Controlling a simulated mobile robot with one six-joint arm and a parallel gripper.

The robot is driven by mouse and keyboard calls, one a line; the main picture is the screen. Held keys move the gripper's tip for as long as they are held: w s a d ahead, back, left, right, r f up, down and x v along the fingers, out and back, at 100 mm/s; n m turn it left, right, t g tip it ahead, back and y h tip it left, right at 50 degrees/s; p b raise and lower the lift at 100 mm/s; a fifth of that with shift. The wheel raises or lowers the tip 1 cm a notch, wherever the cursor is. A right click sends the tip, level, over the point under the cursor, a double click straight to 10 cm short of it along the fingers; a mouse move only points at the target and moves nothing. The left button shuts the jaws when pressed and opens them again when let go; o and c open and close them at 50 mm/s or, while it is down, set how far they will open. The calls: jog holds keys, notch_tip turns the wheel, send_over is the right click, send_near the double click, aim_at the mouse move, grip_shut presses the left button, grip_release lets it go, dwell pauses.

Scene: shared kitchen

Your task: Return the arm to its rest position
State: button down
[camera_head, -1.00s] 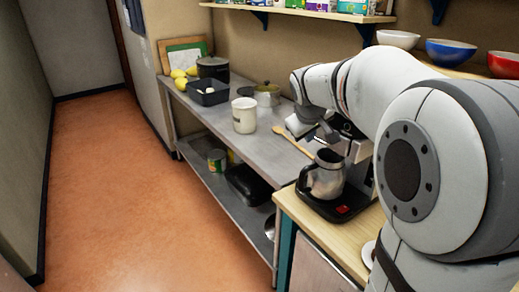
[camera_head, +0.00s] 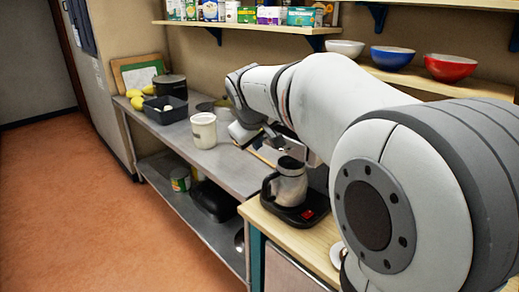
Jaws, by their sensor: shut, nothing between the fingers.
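My arm reaches in from the right, stretched out over the counter. My gripper (camera_head: 274,138) points down at its far end, between the white canister (camera_head: 203,131) and the steel kettle (camera_head: 290,184). It is small and partly lost against the coffee machine behind it, and it appears shut and empty. The kettle stands upright on a black base (camera_head: 296,213) with a red switch, just in front of and below the gripper. I cannot tell how much clearance there is.
A steel table (camera_head: 232,170) holds a dark tray (camera_head: 165,110), a black pot (camera_head: 170,85) and yellow fruit (camera_head: 137,102). Shelves above carry a white bowl (camera_head: 345,48), a blue bowl (camera_head: 392,58), a red bowl (camera_head: 449,68) and packages. The orange floor (camera_head: 80,220) at left is clear.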

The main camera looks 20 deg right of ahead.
jog(key=v, duration=0.8)
jog(key=s+a+f+m+g+y, duration=0.1)
jog(key=s+f+m+g+y, duration=0.1)
jog(key=s+f, duration=1.8)
jog(key=shift+s+a+f+m+g+y+b, duration=0.25)
jog(key=shift+s+a+m+g+y+b, duration=0.25)
jog(key=shift+m, duration=0.7)
jog(key=c, duration=2.1)
grip_release()
jog(key=shift+c, duration=0.2)
